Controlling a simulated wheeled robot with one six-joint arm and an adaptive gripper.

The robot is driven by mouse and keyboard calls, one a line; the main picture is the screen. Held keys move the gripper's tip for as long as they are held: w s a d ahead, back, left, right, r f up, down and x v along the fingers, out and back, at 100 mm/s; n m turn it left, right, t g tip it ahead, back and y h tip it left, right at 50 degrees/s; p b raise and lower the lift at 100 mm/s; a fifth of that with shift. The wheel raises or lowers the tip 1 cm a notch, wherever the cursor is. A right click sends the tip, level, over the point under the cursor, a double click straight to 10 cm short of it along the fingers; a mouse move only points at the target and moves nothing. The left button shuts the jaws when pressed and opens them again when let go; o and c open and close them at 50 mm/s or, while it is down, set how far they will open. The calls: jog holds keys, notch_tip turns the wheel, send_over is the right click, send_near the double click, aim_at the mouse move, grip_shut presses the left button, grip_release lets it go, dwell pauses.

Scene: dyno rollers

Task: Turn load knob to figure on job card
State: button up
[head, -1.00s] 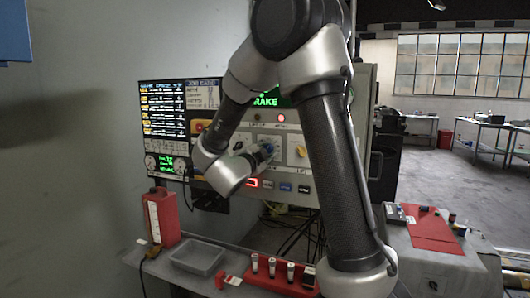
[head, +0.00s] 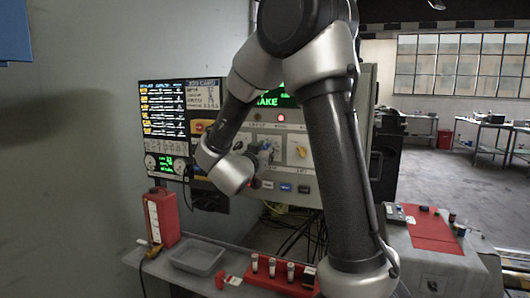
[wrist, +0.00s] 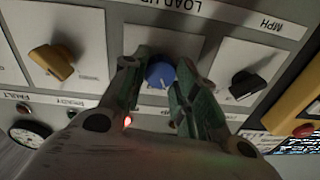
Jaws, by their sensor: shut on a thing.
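The blue load knob (wrist: 160,74) sits on a pale plate under a "LOAD LB" label in the wrist view. A light pointer mark shows near its lower edge; the scale figures around it are not readable. My gripper (wrist: 157,79) has a green-sided finger on either side of the knob and is shut on it. In the head view my gripper (head: 262,155) is at the panel front and hides the knob. The job card (head: 202,95) is at the upper left of the panel, its figures too small to read.
A yellow knob (wrist: 52,61) and a black knob (wrist: 246,83) flank the blue one. A lit screen (head: 175,109) is at the panel's left. Below, the bench holds a red container (head: 161,217), a grey tray (head: 196,257) and a red rack (head: 283,274).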

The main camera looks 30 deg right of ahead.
jog(key=shift+r+n, duration=0.15)
jog(key=shift+n, duration=4.75)
jog(key=o, duration=1)
jog(key=shift+o, duration=0.2)
jog(key=v, duration=1.2)
